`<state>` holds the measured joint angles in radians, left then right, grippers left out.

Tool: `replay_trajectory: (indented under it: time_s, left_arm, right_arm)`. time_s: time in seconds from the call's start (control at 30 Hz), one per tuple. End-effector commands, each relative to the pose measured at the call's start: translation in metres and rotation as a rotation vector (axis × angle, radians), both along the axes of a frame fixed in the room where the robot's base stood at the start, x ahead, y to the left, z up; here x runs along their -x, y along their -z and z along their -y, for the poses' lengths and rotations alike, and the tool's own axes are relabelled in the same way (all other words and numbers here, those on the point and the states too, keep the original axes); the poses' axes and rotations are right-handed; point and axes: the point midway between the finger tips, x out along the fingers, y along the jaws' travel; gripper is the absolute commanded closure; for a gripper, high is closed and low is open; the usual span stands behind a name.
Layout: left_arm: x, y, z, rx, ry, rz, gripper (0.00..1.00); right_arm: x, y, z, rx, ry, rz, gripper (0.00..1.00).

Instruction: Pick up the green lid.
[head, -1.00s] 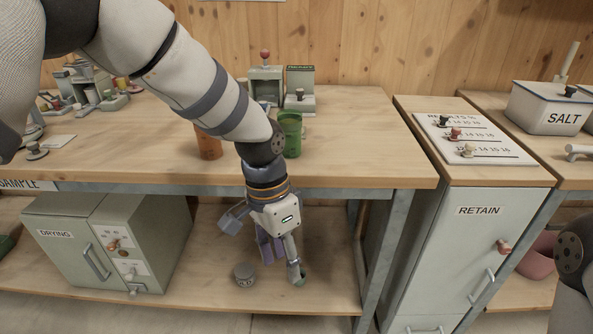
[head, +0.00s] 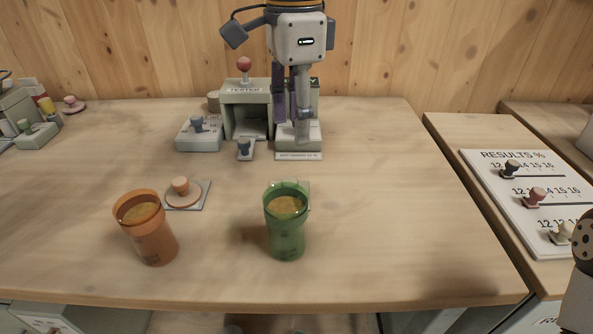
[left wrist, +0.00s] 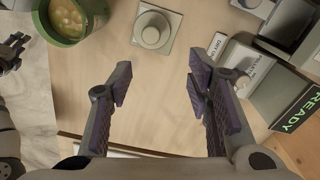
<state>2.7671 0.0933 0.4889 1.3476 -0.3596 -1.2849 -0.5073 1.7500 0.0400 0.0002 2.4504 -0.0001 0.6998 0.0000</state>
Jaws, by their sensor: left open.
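I cannot make out a clearly green lid in either view. In the left wrist view a round, knobbed lid (left wrist: 153,30) looks pale grey on a square plate; its colour is doubtful. In the head view a knobbed lid (head: 183,192) on a square plate looks orange-brown. A green cup (head: 286,235) with yellowish contents stands uncovered in front; a green cup also shows in the left wrist view (left wrist: 62,35). My left gripper (head: 291,128) points down at the back of the table, open and empty; its spread fingers show in the wrist view (left wrist: 160,75).
An orange cup (head: 150,238) stands left of the green one. A grey tester (head: 245,105) and a low grey box with a knob (head: 198,135) stand behind. A READY display (left wrist: 298,110) shows in the wrist view. The right part of the table is clear.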

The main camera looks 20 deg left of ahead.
Motion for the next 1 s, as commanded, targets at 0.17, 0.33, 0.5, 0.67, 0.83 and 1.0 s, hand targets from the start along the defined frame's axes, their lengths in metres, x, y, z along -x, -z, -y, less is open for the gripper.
replay_trajectory:
  time_s: [0.17, 0.33, 0.5, 0.67, 0.83, 1.0]
  left_arm:
    - [0.001, 0.041, 0.0, -0.001, 0.0, -0.006, 0.54]
    - [0.005, 0.062, 0.0, -0.001, 0.0, -0.006, 0.54]
    - [0.011, 0.095, 0.0, -0.001, 0.0, -0.006, 0.54]
    - [0.01, 0.105, 0.0, 0.0, -0.002, -0.002, 0.54]
    - [0.01, 0.104, 0.0, 0.0, -0.002, -0.001, 0.61]
    - [0.01, 0.104, 0.0, 0.0, -0.002, -0.002, 1.0]
  right_arm:
    - [0.002, 0.001, 0.0, 0.001, 0.0, -0.006, 0.6]
    - [0.0, 0.0, 0.0, 0.0, 0.0, -0.001, 0.6]
    - [-0.001, -0.001, 0.0, 0.0, 0.0, 0.003, 0.6]
    - [0.0, 0.0, 0.0, 0.0, 0.0, 0.001, 0.6]
    - [0.0, 0.0, 0.0, 0.0, 0.0, 0.002, 0.6]
    - [0.0, 0.0, 0.0, 0.0, 0.0, 0.001, 0.6]
